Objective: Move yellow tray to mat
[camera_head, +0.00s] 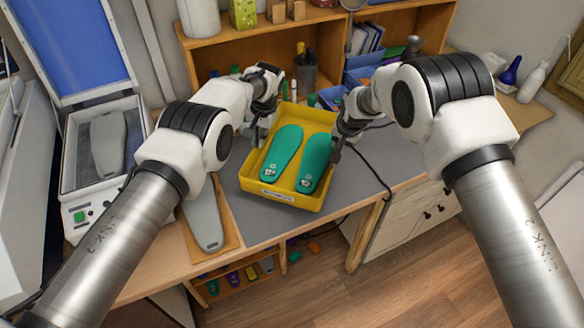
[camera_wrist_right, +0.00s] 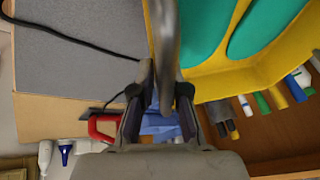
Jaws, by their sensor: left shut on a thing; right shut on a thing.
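The yellow tray (camera_head: 285,197) holds two green insoles (camera_head: 281,152), side by side. The tray is at the middle of the bench, over the grey mat (camera_head: 240,222); I cannot tell whether it touches the mat. My left gripper (camera_head: 258,138) is shut on the tray's left wall. My right gripper (camera_head: 336,150) is shut on its right wall. In the right wrist view the tray (camera_wrist_right: 212,84) shows its yellow wall at the right gripper's fingers (camera_wrist_right: 160,98), with the grey mat (camera_wrist_right: 75,65) to the left.
A forming machine (camera_head: 105,165) with its blue lid raised stands at the left. A grey insole form (camera_head: 203,222) lies on a board at the front left. A pen cup (camera_head: 306,76) and blue bins (camera_head: 362,76) stand behind the tray. A black cable (camera_head: 376,172) crosses the mat at right.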

